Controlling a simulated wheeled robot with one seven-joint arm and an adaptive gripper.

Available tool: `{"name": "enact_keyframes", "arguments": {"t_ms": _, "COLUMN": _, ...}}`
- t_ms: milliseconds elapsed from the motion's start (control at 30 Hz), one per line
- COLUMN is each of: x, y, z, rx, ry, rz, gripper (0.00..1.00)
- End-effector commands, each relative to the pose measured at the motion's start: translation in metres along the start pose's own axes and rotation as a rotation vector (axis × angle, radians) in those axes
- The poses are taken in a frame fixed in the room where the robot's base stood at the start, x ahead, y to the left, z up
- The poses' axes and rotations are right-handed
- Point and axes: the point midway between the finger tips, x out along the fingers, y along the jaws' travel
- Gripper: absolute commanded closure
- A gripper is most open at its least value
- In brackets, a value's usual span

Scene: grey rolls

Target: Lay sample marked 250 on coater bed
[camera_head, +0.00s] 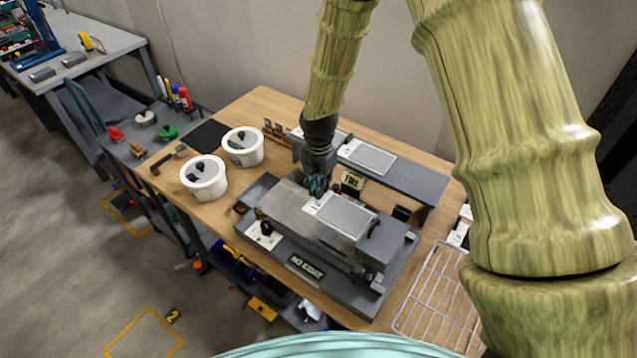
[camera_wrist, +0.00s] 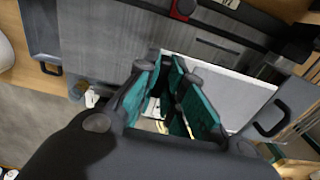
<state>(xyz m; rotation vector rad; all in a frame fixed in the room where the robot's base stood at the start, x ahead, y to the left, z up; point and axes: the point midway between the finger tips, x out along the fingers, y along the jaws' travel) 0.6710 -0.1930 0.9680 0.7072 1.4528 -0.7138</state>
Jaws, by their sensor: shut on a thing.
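A flat light-grey sample panel (camera_head: 345,217) with a white printed end lies on or just above the coater bed (camera_head: 290,208); I cannot tell if it touches. Its print is too small to read as 250. The panel also shows in the wrist view (camera_wrist: 235,92), running right from my fingers over the dark grey bed (camera_wrist: 100,45). My gripper (camera_head: 318,187), with teal finger pads, is shut on the panel's white end, at the bed's rear side. In the wrist view my gripper (camera_wrist: 172,110) hides part of that end. A second similar panel (camera_head: 368,157) lies on the grey shelf behind.
A card reading "FULL" (camera_head: 352,180) stands behind the bed. A "NO COAT" plate (camera_head: 305,266) is on the coater's front. A wire rack (camera_head: 437,300) lies at the right.

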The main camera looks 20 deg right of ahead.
Motion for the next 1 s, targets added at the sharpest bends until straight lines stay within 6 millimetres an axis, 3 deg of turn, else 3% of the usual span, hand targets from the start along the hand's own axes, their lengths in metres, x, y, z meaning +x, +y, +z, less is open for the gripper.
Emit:
{"name": "enact_keyframes", "arguments": {"t_ms": 533, "x": -0.001, "y": -0.002, "z": 0.004, "rx": -0.001, "ry": 0.002, "rz": -0.015, "gripper": 1.0}}
{"name": "enact_keyframes", "arguments": {"t_ms": 1000, "x": 0.038, "y": 0.0, "z": 0.003, "rx": -0.003, "ry": 0.001, "rz": -0.014, "gripper": 1.0}}
